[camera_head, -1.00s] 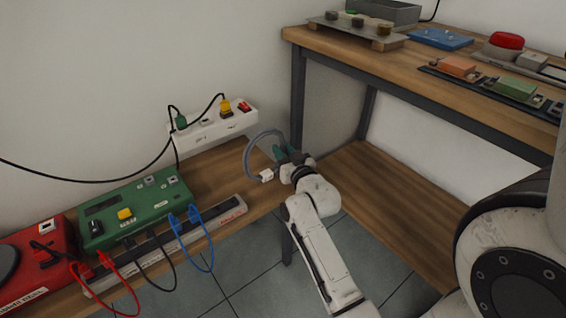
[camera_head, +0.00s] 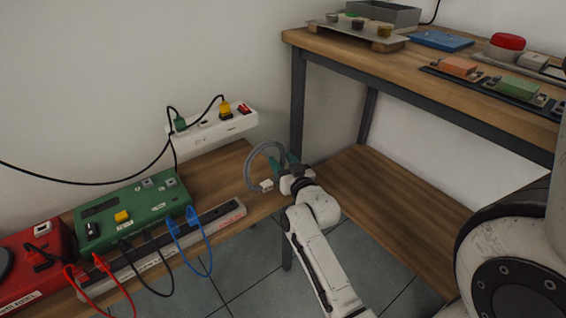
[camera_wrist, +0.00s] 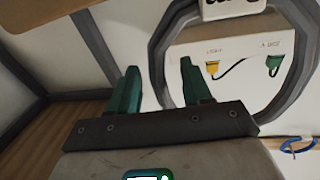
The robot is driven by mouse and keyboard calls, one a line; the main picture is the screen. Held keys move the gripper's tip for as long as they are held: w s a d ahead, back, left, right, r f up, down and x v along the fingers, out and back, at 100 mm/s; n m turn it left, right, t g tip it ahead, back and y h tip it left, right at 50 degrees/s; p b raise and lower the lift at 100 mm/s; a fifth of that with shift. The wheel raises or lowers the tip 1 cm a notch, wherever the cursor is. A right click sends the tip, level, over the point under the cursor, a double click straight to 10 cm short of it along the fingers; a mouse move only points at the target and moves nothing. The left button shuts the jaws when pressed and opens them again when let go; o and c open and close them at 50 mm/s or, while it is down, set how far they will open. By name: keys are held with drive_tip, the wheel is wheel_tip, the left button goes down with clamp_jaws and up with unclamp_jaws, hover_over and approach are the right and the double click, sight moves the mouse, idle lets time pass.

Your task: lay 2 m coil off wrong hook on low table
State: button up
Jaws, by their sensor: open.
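The coil (camera_head: 250,170) is a grey ring of cable with a white plug or tag at its lower end, seen at the right end of the low table (camera_head: 218,172). My gripper (camera_head: 287,161) is at the coil's right side. In the wrist view, its green fingers (camera_wrist: 159,85) are apart, and one side of the grey ring (camera_wrist: 157,55) shows between them. The ring's far side curves to the right, with a white label cut off at the top. I cannot tell whether the coil rests fully on the table or leans. No hook is clearly visible.
A white power strip (camera_head: 222,126) is on the wall behind. A green box (camera_head: 145,212), a red box (camera_head: 35,262) and a long strip with cables (camera_head: 222,214) occupy the low table's left and front. The taller workbench (camera_head: 420,75) and its lower shelf (camera_head: 385,190) stand right.

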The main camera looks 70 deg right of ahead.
drive_tip(key=shift+r, duration=0.25)
drive_tip(key=p+v, duration=0.3)
drive_tip(key=v, duration=0.9)
drive_tip(key=w+a+f+n+g+y, duration=0.2)
drive_tip(key=w+a+f+y, duration=0.15)
drive_tip(key=a, duration=0.35)
drive_tip(key=w+a+f+n+g+y, duration=0.1)
drive_tip(key=w+a+f+n+y, duration=0.15)
drive_tip(key=a+f+y, duration=0.35)
drive_tip(key=s+a+n+g+y, duration=0.2)
drive_tip(key=s+a+n+g, duration=0.2)
drive_tip(key=s+a+g, duration=0.5)
drive_tip(key=s+a, duration=0.3)
drive_tip(key=a, duration=0.1)
drive_tip(key=shift+s+a+f+g, duration=0.2)
drive_tip(key=shift+f+g, duration=0.1)
drive_tip(key=shift+f, duration=0.1)
